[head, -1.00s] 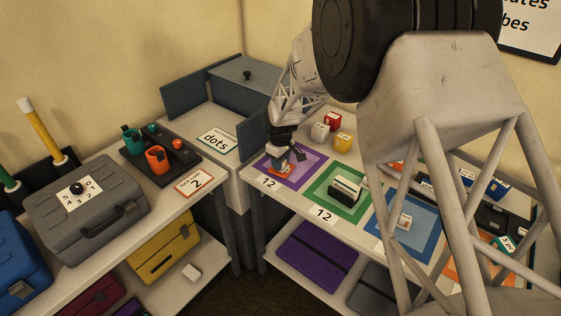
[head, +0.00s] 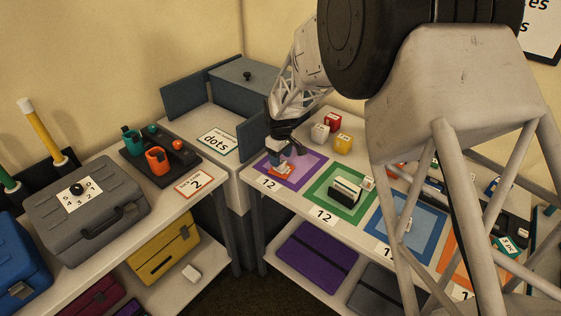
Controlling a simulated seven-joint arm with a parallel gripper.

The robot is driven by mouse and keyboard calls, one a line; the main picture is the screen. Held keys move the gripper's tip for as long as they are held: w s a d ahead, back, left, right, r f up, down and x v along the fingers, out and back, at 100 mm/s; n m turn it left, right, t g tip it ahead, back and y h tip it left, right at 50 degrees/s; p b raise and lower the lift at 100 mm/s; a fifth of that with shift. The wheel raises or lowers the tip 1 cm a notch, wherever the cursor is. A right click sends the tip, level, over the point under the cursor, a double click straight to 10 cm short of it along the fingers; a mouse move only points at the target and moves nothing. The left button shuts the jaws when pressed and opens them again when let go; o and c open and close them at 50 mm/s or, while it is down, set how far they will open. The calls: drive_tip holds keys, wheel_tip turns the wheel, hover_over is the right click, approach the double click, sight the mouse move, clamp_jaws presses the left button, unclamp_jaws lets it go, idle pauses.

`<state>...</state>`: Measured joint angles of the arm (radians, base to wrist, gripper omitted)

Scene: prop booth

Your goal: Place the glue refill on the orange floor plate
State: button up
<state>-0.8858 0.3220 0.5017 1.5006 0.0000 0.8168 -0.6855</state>
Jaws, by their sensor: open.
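The orange floor plate (head: 450,274) is at the lower right of the white table, largely hidden behind my arm. My gripper (head: 287,150) is open, low over the purple plate (head: 314,163). Small blue, white and orange-red items (head: 281,169) lie just below its fingers; whether the fingers touch them I cannot tell. I cannot tell which item is the glue refill. A small pale item (head: 407,224) is on the blue plate (head: 425,250), partly behind my arm. A black-and-white block (head: 345,190) stands on the green plate (head: 322,203).
Red, yellow and white cubes (head: 332,130) stand behind the plates. A dark tray (head: 490,212) with small items, including a green labelled one (head: 508,244), lies at the right behind my arm. A low blue-grey panel (head: 252,137) stands left of my gripper.

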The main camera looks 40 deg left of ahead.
sight(282, 161)
wheel_tip(282, 161, up, 9)
idle(0.5)
drive_tip(key=shift+r, duration=0.1)
idle(0.7)
drive_tip(key=d+r+m, duration=0.3)
drive_tip(key=d+r, duration=0.3)
drive_tip(key=d, duration=0.7)
drive_tip(key=d+r+m+t, duration=0.1)
drive_tip(key=d+r+m, duration=0.35)
drive_tip(key=d, duration=0.85)
drive_tip(key=d+r+m, duration=0.1)
drive_tip(key=d+r, duration=0.7)
drive_tip(key=d, duration=0.6)
drive_tip(key=s+d+r+m+t, duration=0.1)
drive_tip(key=s+d+m, duration=0.1)
drive_tip(key=s+d, duration=0.45)
drive_tip(key=s+d+r+m, duration=0.15)
drive_tip(key=s+d, duration=0.25)
drive_tip(key=d, duration=0.6)
drive_tip(key=s+d+f+m, duration=0.3)
drive_tip(key=s+d+m, duration=0.3)
drive_tip(key=s+d, duration=0.5)
drive_tip(key=s, duration=0.4)
drive_tip(key=shift+s+d+f+t, duration=0.15)
drive_tip(key=shift+s+d+t, duration=0.15)
drive_tip(key=shift+d, duration=0.1)
